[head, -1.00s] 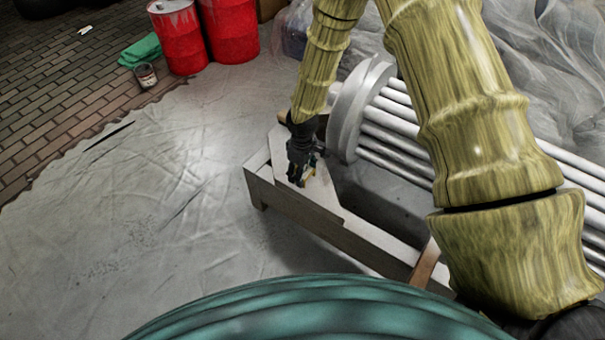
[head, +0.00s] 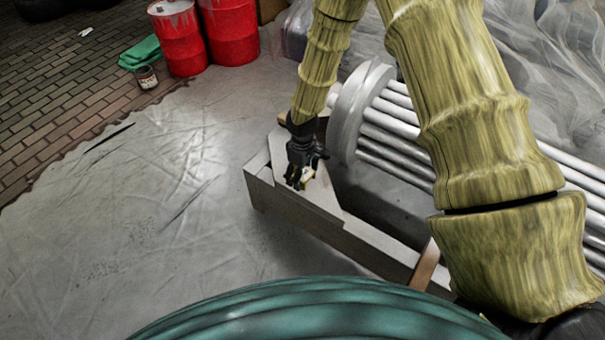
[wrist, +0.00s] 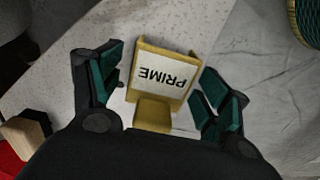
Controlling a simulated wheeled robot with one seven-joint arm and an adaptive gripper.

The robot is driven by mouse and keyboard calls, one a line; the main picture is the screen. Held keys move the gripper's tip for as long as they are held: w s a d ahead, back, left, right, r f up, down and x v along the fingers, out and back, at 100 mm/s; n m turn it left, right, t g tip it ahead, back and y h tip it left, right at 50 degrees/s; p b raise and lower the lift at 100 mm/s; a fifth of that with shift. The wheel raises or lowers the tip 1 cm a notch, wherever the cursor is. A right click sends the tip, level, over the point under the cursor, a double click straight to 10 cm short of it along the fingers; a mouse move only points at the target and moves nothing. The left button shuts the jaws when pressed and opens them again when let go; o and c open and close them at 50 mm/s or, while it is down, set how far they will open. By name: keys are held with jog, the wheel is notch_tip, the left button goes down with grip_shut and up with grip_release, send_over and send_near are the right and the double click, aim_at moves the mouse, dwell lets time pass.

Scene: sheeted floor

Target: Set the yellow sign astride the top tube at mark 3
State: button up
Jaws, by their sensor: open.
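The yellow sign (wrist: 160,72) has a white face reading PRIME, upside down in the wrist view. It lies between the two spread fingers of my gripper (wrist: 160,92), with a gap on each side. In the head view my gripper (head: 302,178) is low over the pale board at the end of the white frame, and the sign (head: 308,173) shows only as a small yellow patch beside the fingers. The top tube (head: 393,88) belongs to a bundle of white tubes with a round grey end plate, right of my gripper. I cannot make out mark 3; my arm covers part of the tubes.
The pale board (head: 318,198) rests on a white low frame (head: 375,248) with a brown strip (head: 425,265). Red drums (head: 180,40), a green cloth (head: 140,53) and a small can (head: 146,77) stand at the upper left. The sheeted floor (head: 150,190) at left is clear.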

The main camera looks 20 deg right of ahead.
notch_tip(320, 180, up, 12)
jog(key=p, duration=0.2)
jog(key=shift+f+p, duration=0.2)
jog(key=shift+p, duration=0.2)
jog(key=s+a+f+m+y, duration=0.2)
jog(key=s+f+m, duration=0.2)
jog(key=s+f, duration=1.1)
jog(key=s+d+f+m+h, duration=0.1)
jog(key=s+d+m, duration=0.1)
jog(key=s, duration=0.8)
jog(key=s+d+f+m+h, duration=0.1)
jog(key=s+d+m, duration=0.1)
jog(key=s, duration=0.9)
jog(key=shift+s+d+f, duration=0.25)
jog(key=shift+d+f, duration=0.1)
jog(key=shift+d, duration=0.4)
notch_tip(320, 180, up, 26)
jog(key=p, duration=2.6)
